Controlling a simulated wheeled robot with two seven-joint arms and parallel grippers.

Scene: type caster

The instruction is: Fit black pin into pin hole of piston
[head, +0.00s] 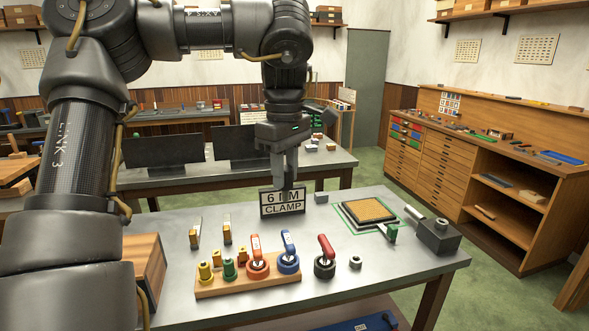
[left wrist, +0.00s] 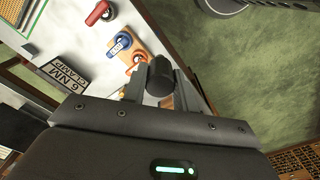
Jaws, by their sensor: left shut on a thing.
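My left gripper (head: 287,180) points down over the middle of the workbench, in front of the "6 NM CLAMP" sign (head: 283,201). In the left wrist view the gripper (left wrist: 160,88) is shut on a short black cylinder, which looks like the black pin (left wrist: 160,74). The pin is hard to make out in the head view. No part is clearly a piston with a pin hole; I cannot tell which it is. A dark block (head: 438,237) with a grey rod lies at the bench's right end. My right gripper is not in view.
A wooden board (head: 248,286) holds yellow and green cylinders and orange and blue rings with levers. A black ring with a red lever (head: 325,266) and a small grey ring (head: 355,262) stand beside it. A cork-topped tray (head: 369,209) lies at back right.

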